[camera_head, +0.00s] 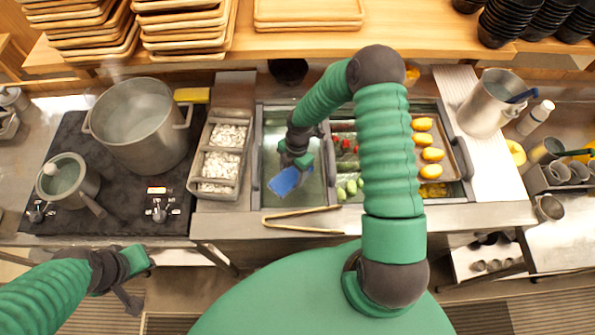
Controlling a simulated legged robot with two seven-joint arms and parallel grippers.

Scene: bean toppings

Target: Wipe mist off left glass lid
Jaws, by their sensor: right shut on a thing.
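The left glass lid (272,128) lies over the left bay of the metal counter unit, with a greenish glass surface. My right gripper (297,164) is over this lid and shut on a blue cloth or sponge (284,181). The blue thing is at the lid's lower middle; I cannot tell whether it presses on the glass. My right arm and gripper hide part of the lid. My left gripper (138,278) is low at the left, in front of the counter and away from the lid. I cannot tell how its fingers stand.
A grey divided container (217,158) with white pieces stands left of the lid. A large pot (138,122) and a smaller pot (67,181) are on the stove. Yellow items (431,155) sit on a tray at right.

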